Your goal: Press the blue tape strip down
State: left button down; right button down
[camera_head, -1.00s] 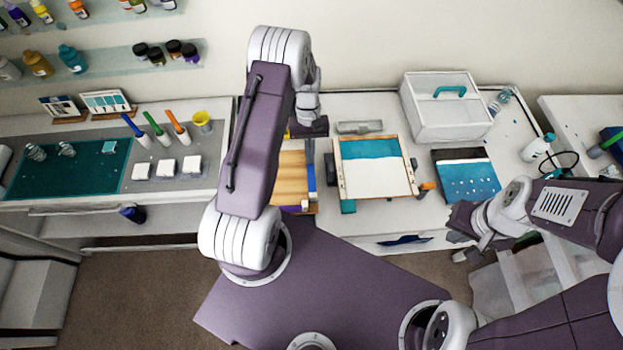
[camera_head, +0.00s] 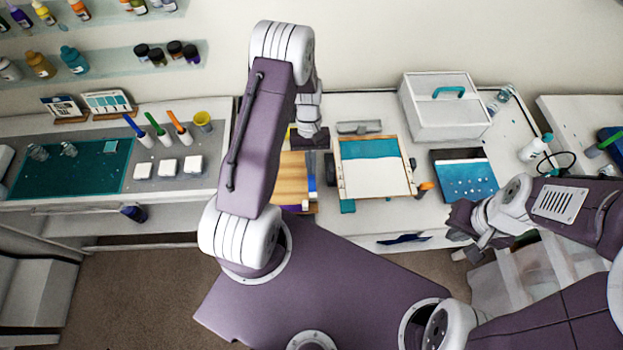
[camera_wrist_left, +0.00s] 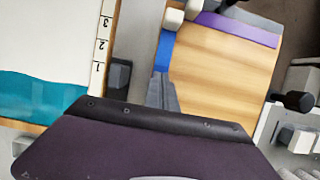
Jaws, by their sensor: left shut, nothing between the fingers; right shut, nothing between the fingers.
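The blue tape strip (camera_head: 311,178) runs along the right edge of a wooden board (camera_head: 293,172). In the left wrist view the blue strip (camera_wrist_left: 164,50) lies along the left edge of the board (camera_wrist_left: 215,75), and its lower part is hidden. My left gripper (camera_head: 310,140) is shut and empty over the far end of the strip in the head view. Its grey fingers (camera_wrist_left: 163,95) line up with the strip in the left wrist view; whether they touch it is unclear. My right gripper (camera_head: 462,222) is shut and empty at the right, away from the strip.
A framed white-and-teal panel (camera_head: 375,175) stands close right of the board. A purple strip (camera_wrist_left: 238,29) crosses the board's end in the left wrist view. A grey block (camera_head: 360,127) and white box (camera_head: 440,107) are behind. A blue panel (camera_head: 465,180) lies further right.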

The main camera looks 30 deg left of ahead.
aim_at(312, 190)
pick_arm(q)
jog(key=shift+s+d+r, duration=0.15)
jog(key=shift+s+d, duration=0.1)
jog(key=shift+s, duration=0.15)
jog(key=shift+s+d, duration=0.1)
jog(key=shift+s+d, duration=0.45)
jog(key=shift+s, duration=0.3)
jog(key=shift+s+d+p, duration=0.45)
jog(key=shift+s+d, duration=0.1)
jog(key=shift+s, duration=0.35)
